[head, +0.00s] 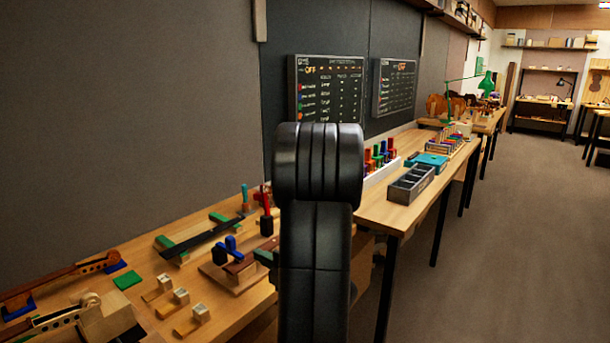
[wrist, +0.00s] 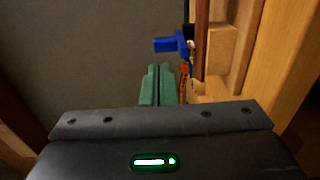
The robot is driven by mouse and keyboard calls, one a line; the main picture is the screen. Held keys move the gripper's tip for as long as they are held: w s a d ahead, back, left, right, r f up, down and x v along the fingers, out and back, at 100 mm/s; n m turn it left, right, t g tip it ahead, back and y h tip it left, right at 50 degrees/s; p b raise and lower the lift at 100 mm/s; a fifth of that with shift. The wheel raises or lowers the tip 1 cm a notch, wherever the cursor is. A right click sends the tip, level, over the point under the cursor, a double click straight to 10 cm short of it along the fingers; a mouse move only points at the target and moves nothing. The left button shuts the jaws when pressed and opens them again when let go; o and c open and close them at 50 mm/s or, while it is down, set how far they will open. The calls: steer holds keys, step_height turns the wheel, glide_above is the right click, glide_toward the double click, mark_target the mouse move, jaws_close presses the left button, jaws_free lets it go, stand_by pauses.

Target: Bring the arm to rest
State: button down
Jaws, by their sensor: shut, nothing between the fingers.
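My gripper (wrist: 158,70) shows in the wrist view as two green fingers side by side, pressed together with nothing between them. They reach up from the dark gripper body. To their right, close in the picture, are a blue clamp part (wrist: 172,44) and a wooden block (wrist: 220,50); I cannot tell the gap in depth. In the head view my black arm stands upright in the middle and hides most of the gripper.
The near bench (head: 185,262) holds a blue clamp (head: 228,250), small wooden blocks (head: 181,297), a green block (head: 127,280) and violin necks. A grey divided tray (head: 411,183) stands on the farther bench. The floor (head: 500,240) at right is clear.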

steer(key=v, duration=0.3)
steer(key=shift+s+d+r, duration=0.1)
steer(key=shift+s+r, duration=0.05)
steer(key=shift+s, duration=0.1)
